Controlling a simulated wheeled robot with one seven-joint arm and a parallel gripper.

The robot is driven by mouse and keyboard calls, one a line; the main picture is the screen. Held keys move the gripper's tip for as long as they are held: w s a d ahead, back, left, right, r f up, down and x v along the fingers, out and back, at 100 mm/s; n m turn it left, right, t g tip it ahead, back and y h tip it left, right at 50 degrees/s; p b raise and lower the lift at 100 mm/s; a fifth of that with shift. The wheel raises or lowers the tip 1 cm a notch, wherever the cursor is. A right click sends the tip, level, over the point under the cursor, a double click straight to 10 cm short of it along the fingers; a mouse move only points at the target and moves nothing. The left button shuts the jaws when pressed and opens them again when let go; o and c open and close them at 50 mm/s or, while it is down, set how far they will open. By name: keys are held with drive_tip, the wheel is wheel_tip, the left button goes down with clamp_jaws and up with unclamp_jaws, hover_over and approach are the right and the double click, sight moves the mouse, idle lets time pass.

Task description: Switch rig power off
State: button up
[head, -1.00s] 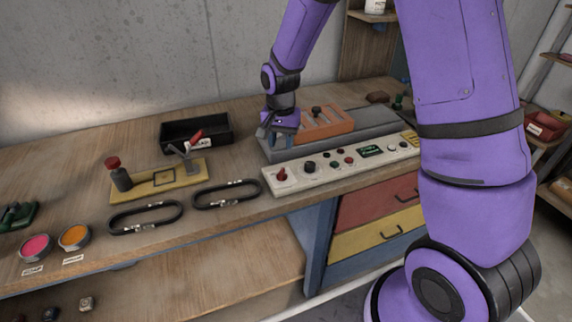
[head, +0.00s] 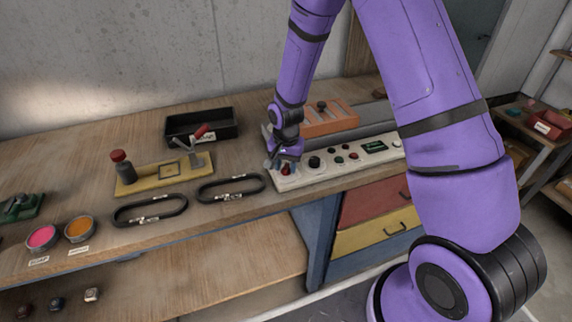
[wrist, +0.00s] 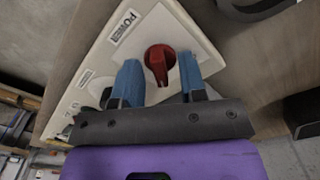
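The red power switch (wrist: 160,62) is a rotary knob on a cream control panel (wrist: 192,36). The word POWER is printed on a label (wrist: 124,27) beside it in the wrist view. My gripper (wrist: 160,78) is open, with one blue finger on each side of the knob's lower part. I cannot tell whether the fingers touch it. In the head view my gripper (head: 284,165) is over the left end of the control panel (head: 340,169), where the red knob (head: 286,169) partly shows beneath it.
A black clamp loop (head: 231,187) lies left of the panel. A yellow fixture (head: 165,175) and a black tray (head: 232,124) stand further left. An orange rack (head: 330,121) sits behind the panel. Other knobs and buttons (head: 315,162) line the panel close to my gripper's right.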

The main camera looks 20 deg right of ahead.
clamp_jaws()
drive_tip(key=shift+n, duration=0.3)
drive_tip(key=n, duration=0.6)
drive_tip(key=shift+n, duration=0.3)
drive_tip(key=n, duration=0.6)
drive_tip(key=shift+d+n, duration=0.1)
drive_tip(key=shift+n, duration=0.3)
idle(0.3)
unclamp_jaws()
